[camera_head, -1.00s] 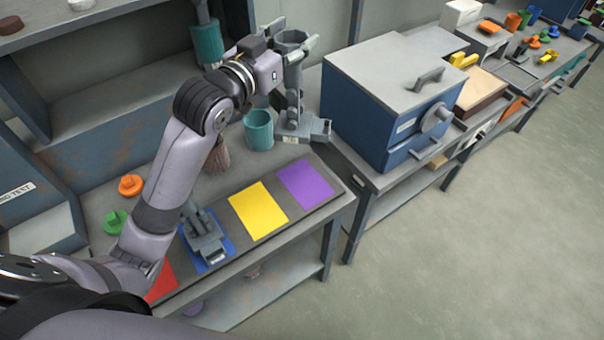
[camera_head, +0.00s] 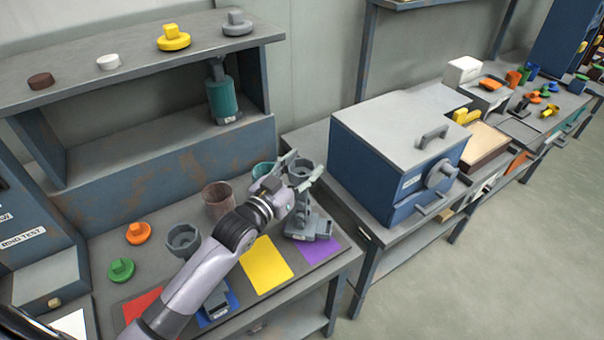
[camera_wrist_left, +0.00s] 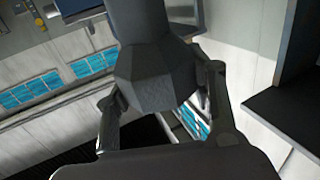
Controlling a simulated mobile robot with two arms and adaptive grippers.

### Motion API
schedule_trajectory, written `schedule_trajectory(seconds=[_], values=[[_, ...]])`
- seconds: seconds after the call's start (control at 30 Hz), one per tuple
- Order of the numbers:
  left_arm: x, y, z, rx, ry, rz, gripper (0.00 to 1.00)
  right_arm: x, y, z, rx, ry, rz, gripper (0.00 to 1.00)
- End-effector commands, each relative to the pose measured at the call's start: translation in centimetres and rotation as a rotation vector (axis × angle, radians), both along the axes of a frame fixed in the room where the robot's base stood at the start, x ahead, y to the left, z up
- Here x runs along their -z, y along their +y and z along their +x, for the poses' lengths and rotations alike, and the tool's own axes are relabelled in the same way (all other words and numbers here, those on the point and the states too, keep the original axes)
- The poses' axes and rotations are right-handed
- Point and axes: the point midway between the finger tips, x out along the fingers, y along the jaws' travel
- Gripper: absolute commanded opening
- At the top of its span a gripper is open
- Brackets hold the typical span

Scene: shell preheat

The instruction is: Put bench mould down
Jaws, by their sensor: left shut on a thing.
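My left gripper (camera_head: 299,190) is shut on the grey bench mould (camera_head: 312,228), which has a blocky foot and a cup-like top. The mould is upright over the purple mat (camera_head: 316,257) at the right end of the bench. I cannot tell whether its foot touches the mat. The gripper and wrist hide part of its middle. In the left wrist view, a dark grey faceted part of the mould (camera_wrist_left: 160,75) sits between the two fingers. My right gripper is not in view.
The yellow mat (camera_head: 265,266) is bare. A similar grey piece (camera_head: 216,304) stands on the blue mat, partly behind my arm. A brown cup (camera_head: 218,198), teal cup (camera_head: 262,170) and grey cup (camera_head: 183,241) stand behind. A blue oven (camera_head: 385,165) is to the right.

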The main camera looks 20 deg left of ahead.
Motion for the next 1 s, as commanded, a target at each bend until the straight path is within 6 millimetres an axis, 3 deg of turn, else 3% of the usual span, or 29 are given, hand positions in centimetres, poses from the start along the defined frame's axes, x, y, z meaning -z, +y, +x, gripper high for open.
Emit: schedule_trajectory(seconds=[0.2,0.53,0.57,0.83,1.0], values=[[2.2,0.0,0.0,0.0,-0.004,-0.001,0.0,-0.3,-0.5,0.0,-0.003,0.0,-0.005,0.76],[2.5,0.0,0.0,0.0,-0.005,-0.001,0.0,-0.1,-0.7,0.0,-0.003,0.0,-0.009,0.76],[2.6,0.0,0.0,0.0,0.0,0.0,0.52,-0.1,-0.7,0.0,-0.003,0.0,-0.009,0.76],[2.6,0.0,0.0,0.0,0.001,0.0,0.7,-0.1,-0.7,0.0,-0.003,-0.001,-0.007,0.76],[2.6,0.0,0.0,0.0,0.0,0.0,0.7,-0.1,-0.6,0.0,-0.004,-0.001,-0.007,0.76]])
